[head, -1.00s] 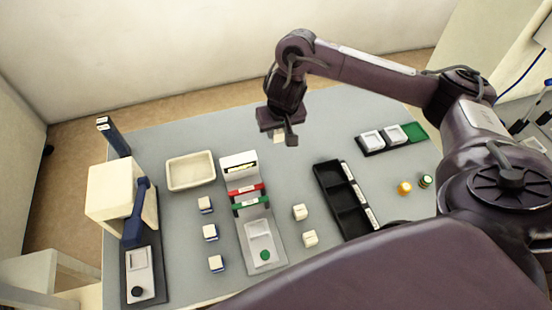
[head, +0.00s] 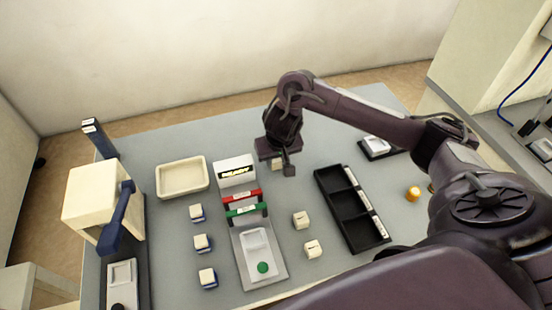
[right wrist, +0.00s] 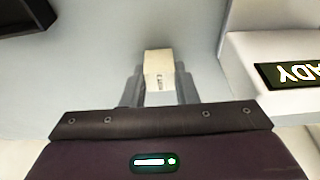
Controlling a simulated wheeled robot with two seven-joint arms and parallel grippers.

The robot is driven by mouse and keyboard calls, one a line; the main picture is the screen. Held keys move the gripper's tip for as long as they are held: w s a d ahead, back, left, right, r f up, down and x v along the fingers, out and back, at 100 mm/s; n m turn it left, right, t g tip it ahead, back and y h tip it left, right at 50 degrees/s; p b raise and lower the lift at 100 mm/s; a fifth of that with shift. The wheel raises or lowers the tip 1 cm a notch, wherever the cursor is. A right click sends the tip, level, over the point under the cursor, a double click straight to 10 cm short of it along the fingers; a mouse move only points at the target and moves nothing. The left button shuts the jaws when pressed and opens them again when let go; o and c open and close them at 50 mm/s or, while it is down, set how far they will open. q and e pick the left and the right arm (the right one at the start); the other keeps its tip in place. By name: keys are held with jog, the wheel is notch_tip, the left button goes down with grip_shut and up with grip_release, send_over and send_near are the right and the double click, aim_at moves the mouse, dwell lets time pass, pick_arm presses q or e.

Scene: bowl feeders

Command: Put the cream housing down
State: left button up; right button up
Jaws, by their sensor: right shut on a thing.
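My right gripper (head: 283,166) is shut on a cream housing (head: 277,164), a small block that shows partly beside the dark fingers in the head view. In the right wrist view the housing (right wrist: 158,66) sits between the two grey fingers, with small dark marking on its near face. It is over the grey table, right of the READY sign. I cannot tell whether it touches the table. Two similar cream housings (head: 301,220) (head: 313,249) stand on the table nearer to me. My left gripper is not in view.
A black tray with compartments (head: 347,203) lies to the right. The READY sign (head: 235,172) heads a fixture with red and green bars (head: 244,203). A cream bin (head: 182,178), several blue-and-cream blocks (head: 203,242) and a cream press (head: 92,195) are left.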

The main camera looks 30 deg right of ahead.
jog(key=shift+f, duration=0.15)
jog(key=o, duration=0.9)
jog(key=shift+o, duration=0.2)
